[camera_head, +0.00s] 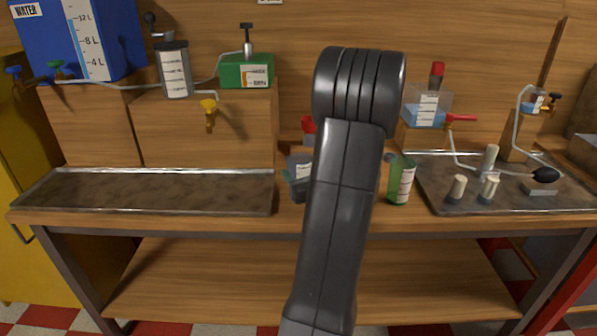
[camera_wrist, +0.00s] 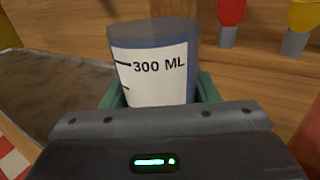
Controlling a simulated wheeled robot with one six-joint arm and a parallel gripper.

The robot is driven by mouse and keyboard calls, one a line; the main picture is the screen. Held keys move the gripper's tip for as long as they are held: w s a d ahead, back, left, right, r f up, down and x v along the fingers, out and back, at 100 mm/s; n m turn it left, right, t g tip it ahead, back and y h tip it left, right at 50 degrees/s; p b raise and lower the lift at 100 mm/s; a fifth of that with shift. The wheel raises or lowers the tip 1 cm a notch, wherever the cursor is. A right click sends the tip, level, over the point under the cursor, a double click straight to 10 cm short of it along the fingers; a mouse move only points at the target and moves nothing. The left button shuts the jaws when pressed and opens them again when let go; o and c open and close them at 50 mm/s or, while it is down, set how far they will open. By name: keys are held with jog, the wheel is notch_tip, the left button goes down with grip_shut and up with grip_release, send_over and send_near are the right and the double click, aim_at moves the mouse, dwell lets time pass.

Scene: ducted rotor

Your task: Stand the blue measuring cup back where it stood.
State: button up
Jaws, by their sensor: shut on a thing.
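The blue measuring cup (camera_wrist: 152,35) is upright in the wrist view, with a white label reading 300 ML. It stands between the green finger pads of my gripper (camera_wrist: 160,92), which is shut on it. In the head view, the cup (camera_head: 299,190) is left of my arm and partly hidden by it, over the bench between the two metal trays. One green finger of my gripper (camera_head: 287,176) shows at its left side. I cannot tell whether the cup's base touches the bench, as its lower part is hidden in the wrist view.
A green measuring cup (camera_head: 401,182) stands just right of my arm. A long metal tray (camera_head: 150,208) lies to the left. Another tray (camera_head: 450,209) with pale-topped pieces lies to the right.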

jog(key=shift+f+b, duration=0.55)
jog(key=shift+b, duration=0.05)
dwell(0.3)
jog(key=o, duration=1.2)
jog(key=shift+o, duration=0.2)
jog(key=shift+s, duration=0.1)
jog(key=v, duration=1.3)
jog(key=shift+s, duration=0.3)
jog(key=shift+w+d, duration=0.1)
jog(key=x, duration=1.3)
jog(key=shift+w+a, duration=0.2)
jog(key=shift+w, duration=0.1)
jog(key=shift+r+p, duration=0.3)
jog(key=shift+p, duration=0.05)
